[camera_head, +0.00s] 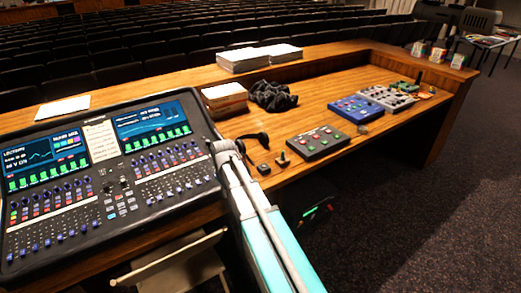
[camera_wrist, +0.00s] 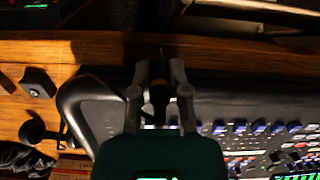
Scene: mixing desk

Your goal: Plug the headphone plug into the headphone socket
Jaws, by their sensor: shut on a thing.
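My gripper (camera_wrist: 159,72) shows in the wrist view, its two grey fingers shut on a small dark, slim piece that I take for the headphone plug (camera_wrist: 158,97). The plug lies between the fingers, and its thin end points up in the picture, over the wooden desk edge. I cannot make out the headphone socket in either view.
On the wooden desk (camera_head: 330,95) are a small black box (camera_head: 263,169), a dark curved thing (camera_head: 252,138), a control box with coloured buttons (camera_head: 317,142), a blue unit (camera_head: 356,108), a coiled cable (camera_head: 272,95) and paper stacks (camera_head: 260,57). A chair (camera_head: 180,262) stands in front.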

